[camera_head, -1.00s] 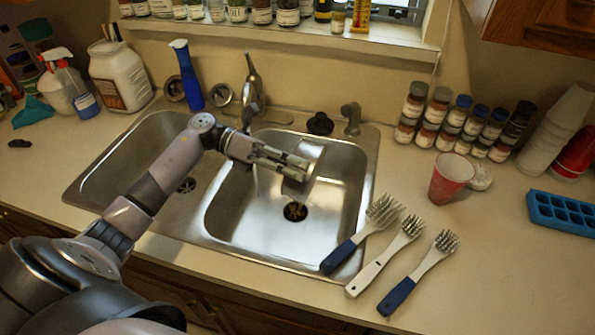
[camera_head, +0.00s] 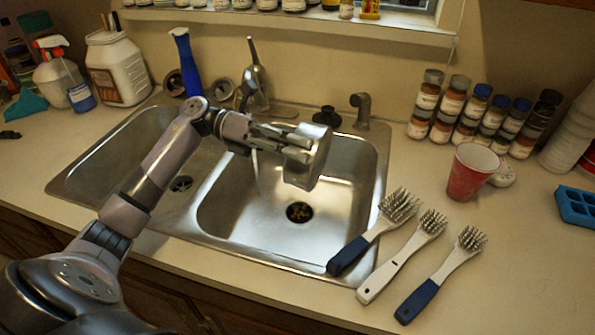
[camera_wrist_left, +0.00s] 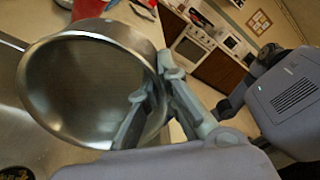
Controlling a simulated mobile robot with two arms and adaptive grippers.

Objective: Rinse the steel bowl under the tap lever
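The steel bowl (camera_head: 309,160) is tipped on its side above the right sink basin (camera_head: 345,215). My left gripper (camera_head: 284,142) has its fingers on the bowl's wall at the rim. In the left wrist view the bowl (camera_wrist_left: 75,85) opens toward the camera and looks empty. There the gripper's fingers (camera_wrist_left: 155,95) straddle the rim, one inside and one outside. My right gripper is out of view.
Three brushes (camera_head: 402,258) lie at the sink's front right edge. A red cup (camera_head: 472,172) and several spice jars (camera_head: 483,115) stand to the right. A blue bottle (camera_head: 186,65) and a white jug (camera_head: 118,70) stand behind the left basin. The left basin looks empty.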

